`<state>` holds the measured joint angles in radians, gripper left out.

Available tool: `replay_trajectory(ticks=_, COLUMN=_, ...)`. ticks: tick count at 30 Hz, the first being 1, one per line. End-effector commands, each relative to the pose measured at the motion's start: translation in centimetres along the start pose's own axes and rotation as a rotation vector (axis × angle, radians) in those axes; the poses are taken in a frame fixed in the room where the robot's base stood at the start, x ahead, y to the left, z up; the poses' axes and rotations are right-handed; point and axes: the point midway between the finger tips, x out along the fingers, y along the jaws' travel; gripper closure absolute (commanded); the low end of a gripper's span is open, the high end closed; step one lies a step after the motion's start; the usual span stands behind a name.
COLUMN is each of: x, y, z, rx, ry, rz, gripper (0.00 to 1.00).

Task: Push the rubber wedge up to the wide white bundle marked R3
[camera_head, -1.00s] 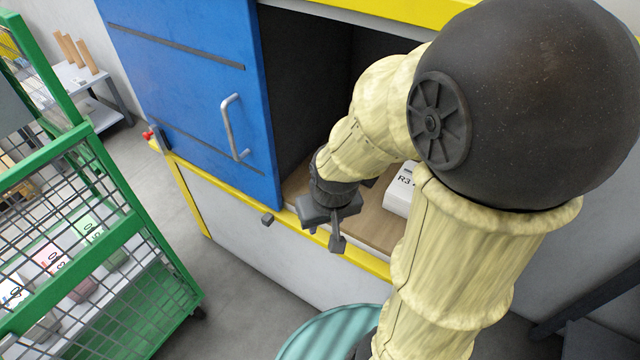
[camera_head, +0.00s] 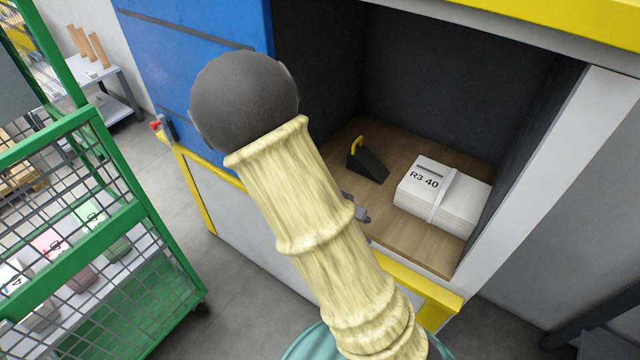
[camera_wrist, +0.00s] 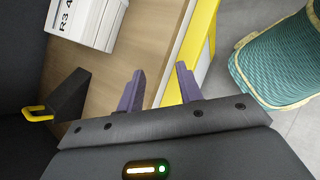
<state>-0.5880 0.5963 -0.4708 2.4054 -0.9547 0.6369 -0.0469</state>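The black rubber wedge (camera_head: 368,165) with a yellow handle lies on the wooden floor of the open compartment, left of the white bundle marked R3 40 (camera_head: 440,192), with a gap of bare wood between them. In the wrist view the wedge (camera_wrist: 68,98) is at the left and the bundle (camera_wrist: 85,22) at the top left, partly cut off. My gripper (camera_wrist: 158,85) is open and empty, its two fingers apart above the front part of the wooden floor. In the head view my gripper (camera_head: 358,208) is mostly hidden behind my arm.
The compartment has dark walls and a yellow front edge (camera_head: 425,290). The blue sliding door (camera_head: 190,50) covers the left side. A green mesh cart (camera_head: 130,215) is at the left.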

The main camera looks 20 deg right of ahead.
Motion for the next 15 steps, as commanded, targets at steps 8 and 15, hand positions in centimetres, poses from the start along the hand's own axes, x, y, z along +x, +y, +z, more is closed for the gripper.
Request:
replay_trajectory(ticks=8, x=-1.0, y=7.6, z=-3.3, rx=-0.521, ry=-0.416, rz=0.454, gripper=0.64)
replay_trajectory(ticks=15, x=-5.9, y=11.8, z=-7.1, rx=-0.787, ry=-0.672, rz=0.749, gripper=0.64)
